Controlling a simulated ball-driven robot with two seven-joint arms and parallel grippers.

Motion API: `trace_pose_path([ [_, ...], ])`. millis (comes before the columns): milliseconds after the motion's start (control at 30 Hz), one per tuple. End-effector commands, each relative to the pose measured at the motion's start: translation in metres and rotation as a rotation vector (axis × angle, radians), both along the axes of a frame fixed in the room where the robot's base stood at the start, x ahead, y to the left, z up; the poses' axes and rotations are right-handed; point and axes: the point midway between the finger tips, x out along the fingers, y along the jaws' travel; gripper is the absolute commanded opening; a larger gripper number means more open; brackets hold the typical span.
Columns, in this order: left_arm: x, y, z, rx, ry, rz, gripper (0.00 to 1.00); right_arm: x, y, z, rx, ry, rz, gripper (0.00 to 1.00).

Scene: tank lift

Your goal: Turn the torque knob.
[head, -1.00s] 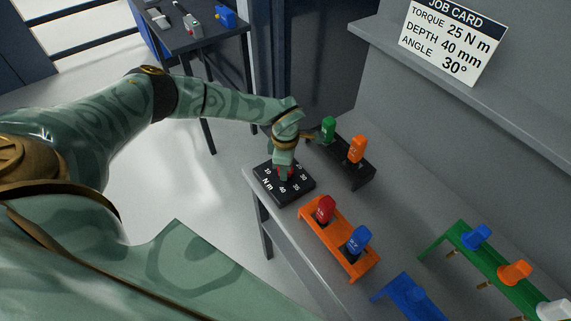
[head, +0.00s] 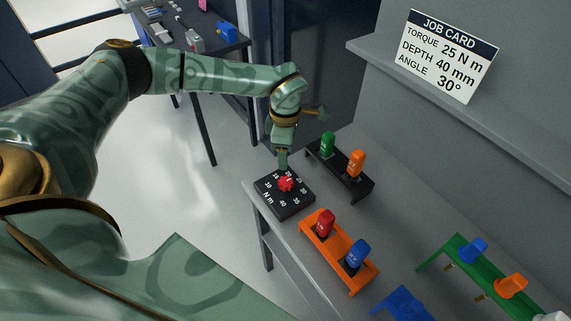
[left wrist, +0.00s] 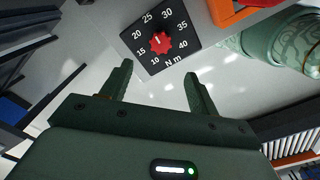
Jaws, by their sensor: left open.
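The red torque knob (head: 286,184) sits on a black dial plate (head: 269,198) marked in N m, at the bench corner. It also shows in the left wrist view (left wrist: 160,43), where its white mark appears to point toward the 25. My left gripper (head: 283,164) is just above the knob, pointing down and apart from it. In the left wrist view its two fingers (left wrist: 158,72) are spread with nothing between them. The job card (head: 450,56) on the ledge reads torque 25 N m, depth 40 mm, angle 30°. My right gripper is not in view.
A black rack (head: 340,174) with green and orange tools stands behind the dial. An orange rack (head: 336,258) with red and blue tools is in front. A green rack (head: 466,270) and a blue stand (head: 404,303) are at lower right. A side table (head: 200,38) stands further back.

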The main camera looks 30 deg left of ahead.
Motion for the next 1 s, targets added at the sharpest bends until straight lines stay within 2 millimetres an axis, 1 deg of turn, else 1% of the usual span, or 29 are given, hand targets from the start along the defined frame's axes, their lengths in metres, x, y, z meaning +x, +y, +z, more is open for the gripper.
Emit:
trace_pose_path([
  [33,0.0,0.0,0.011,0.0,-0.002,0.0,0.6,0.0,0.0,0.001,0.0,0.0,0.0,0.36],
  [100,0.0,0.001,0.021,0.0,-0.001,0.001,0.6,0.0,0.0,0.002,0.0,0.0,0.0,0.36],
  [233,0.0,0.0,0.032,0.0,0.0,0.001,0.6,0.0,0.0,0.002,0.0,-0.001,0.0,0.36],
  [367,0.0,0.0,0.036,0.001,0.001,0.001,0.6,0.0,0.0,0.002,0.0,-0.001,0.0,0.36],
  [833,-0.001,-0.002,0.034,-0.005,0.001,-0.002,0.6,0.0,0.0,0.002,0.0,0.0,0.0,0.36],
  [867,-0.001,-0.005,0.033,-0.014,0.001,-0.006,0.6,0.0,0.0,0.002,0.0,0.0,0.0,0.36],
  [933,-0.004,-0.023,0.028,-0.065,-0.001,-0.026,0.6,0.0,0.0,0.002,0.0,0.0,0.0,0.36],
  [967,-0.007,-0.035,0.025,-0.101,-0.002,-0.039,0.6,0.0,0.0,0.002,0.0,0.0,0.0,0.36],
  [1000,-0.012,-0.057,0.02,-0.166,-0.004,-0.058,0.6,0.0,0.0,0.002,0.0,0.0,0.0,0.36],
])
